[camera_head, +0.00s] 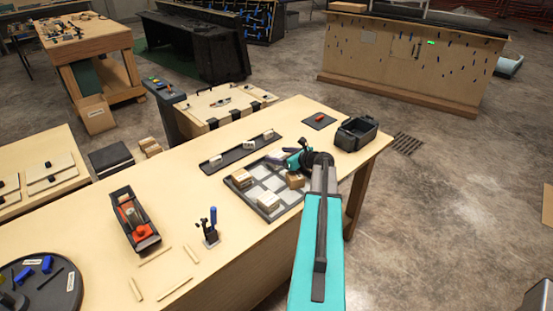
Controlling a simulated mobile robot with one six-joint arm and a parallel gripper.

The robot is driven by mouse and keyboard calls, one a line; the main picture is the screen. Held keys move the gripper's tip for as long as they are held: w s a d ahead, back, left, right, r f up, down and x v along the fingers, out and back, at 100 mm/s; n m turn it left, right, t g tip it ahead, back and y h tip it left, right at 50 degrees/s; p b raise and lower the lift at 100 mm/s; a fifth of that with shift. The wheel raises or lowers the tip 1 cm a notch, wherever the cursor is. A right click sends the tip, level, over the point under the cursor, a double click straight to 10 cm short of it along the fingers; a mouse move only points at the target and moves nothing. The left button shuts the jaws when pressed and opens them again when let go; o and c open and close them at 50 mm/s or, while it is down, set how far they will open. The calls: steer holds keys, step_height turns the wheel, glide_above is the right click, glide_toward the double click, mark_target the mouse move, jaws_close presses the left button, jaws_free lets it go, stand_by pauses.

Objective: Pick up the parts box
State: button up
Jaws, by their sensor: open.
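A dark grey open box (357,134), which looks like the parts box, stands upright near the far right corner of the wooden table. My teal arm reaches in from the bottom right. My gripper (281,156) is left of that box, low over the far edge of a gridded tray (267,210), pointing left. It is open, and I see nothing held between its fingers. The fingertips are small and partly blend into the dark tray. My wrist is apart from the grey box in the picture, with a strip of table between them.
A small dark mat with a red piece (319,120) lies left of the grey box. A black and orange bin (134,218) and a small stand (211,228) are at the left.

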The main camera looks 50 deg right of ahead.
mark_target(280, 156)
stand_by(0.3)
steer(key=c, duration=1.2)
steer(key=shift+r, duration=0.2)
steer(key=shift+s+r+b, duration=0.1)
steer(key=shift+r+b, duration=0.8)
steer(key=shift+r, duration=0.65)
steer(key=s+d+b, duration=0.1)
steer(key=s+d, duration=0.2)
steer(key=s, duration=0.1)
steer(key=s+d+r+b, duration=0.1)
steer(key=s+d, duration=0.2)
steer(key=s, duration=0.1)
steer(key=s+d+b, duration=0.2)
steer(key=s, duration=0.3)
steer(key=shift+s+d+r, duration=0.1)
steer(key=shift+d+r, duration=0.15)
steer(key=shift+d, duration=0.15)
